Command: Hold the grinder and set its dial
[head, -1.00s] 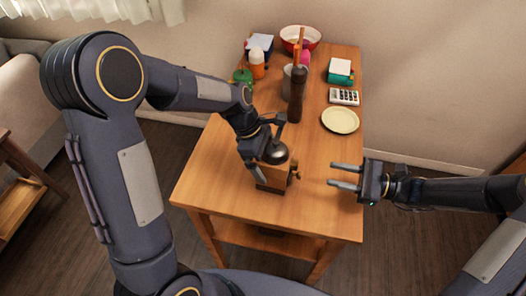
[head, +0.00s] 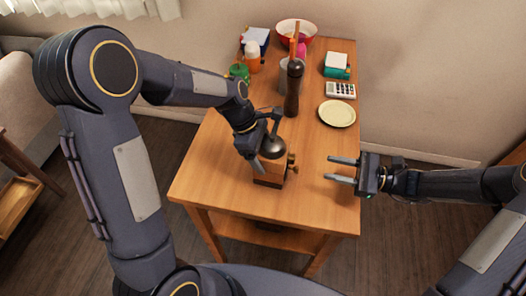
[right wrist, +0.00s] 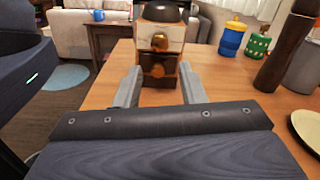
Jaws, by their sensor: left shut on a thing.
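The grinder (head: 268,168) is a small wooden box with a dark domed top, upright near the table's front edge. Two small knobs stick out on its right side. In the right wrist view the grinder (right wrist: 160,52) faces me, with a round brass knob (right wrist: 159,41) above another knob (right wrist: 157,70); I cannot tell which is the dial. My left gripper (head: 267,141) is shut on the grinder near its top. My right gripper (head: 327,167) is open and empty, apart from the grinder on its right, its fingers (right wrist: 159,88) pointing at the knobs.
On the wooden table (head: 225,175) a dark pepper mill (head: 293,92) stands behind the grinder. A pale plate (head: 337,114), a calculator (head: 341,90), a green-and-white box (head: 337,66), a red bowl (head: 296,29) and an orange-and-white shaker (head: 252,57) stand further back. The front right tabletop is clear.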

